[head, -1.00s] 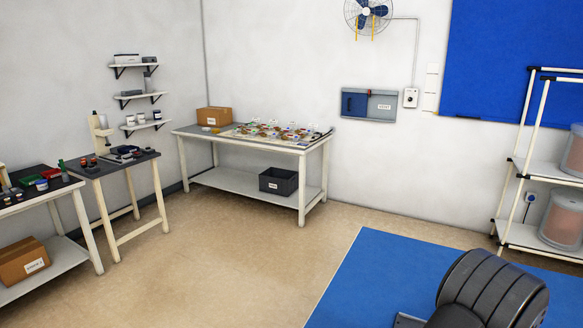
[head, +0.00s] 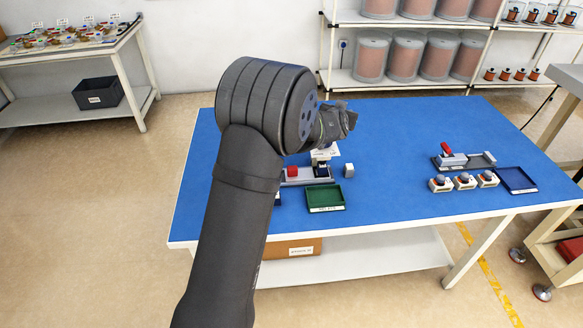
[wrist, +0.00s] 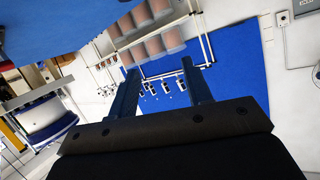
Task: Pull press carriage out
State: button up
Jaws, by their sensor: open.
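A small grey and white press (head: 321,166) stands on the blue bench, just below my gripper in the head view; its upper part is hidden by my gripper. A grey rail-like base with a red block (head: 292,172) extends to its left, partly behind my arm. I cannot tell how far the carriage sits in the press. My gripper (head: 345,119) hangs in the air over the bench.
The blue bench top (head: 400,125) has free room in the middle and back. A green tray (head: 325,198) and a small white block (head: 348,170) are near the press. At right are a red-handled fixture (head: 465,160), three knobbed holders (head: 464,181) and a dark blue tray (head: 516,180).

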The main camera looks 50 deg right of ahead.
jog(key=w+a+r+m+g+y, duration=0.1)
jog(key=a+r+m+g+y, duration=0.3)
jog(key=r+m, duration=0.15)
jog(key=m+g+y, duration=0.1)
jog(key=m+y, duration=0.3)
send_over(308, 171)
jog(key=d, duration=0.1)
notch_tip(308, 171, down, 5)
jog(key=w+a+f+m+y, duration=0.2)
jog(key=w+a+m+y, duration=0.1)
jog(key=a+y, duration=0.25)
jog(key=shift+n+h, duration=0.25)
jog(key=shift+h, duration=0.1)
jog(key=f, duration=1.7)
jog(key=shift+a, duration=0.2)
jog(key=shift+w, duration=0.1)
grip_shut()
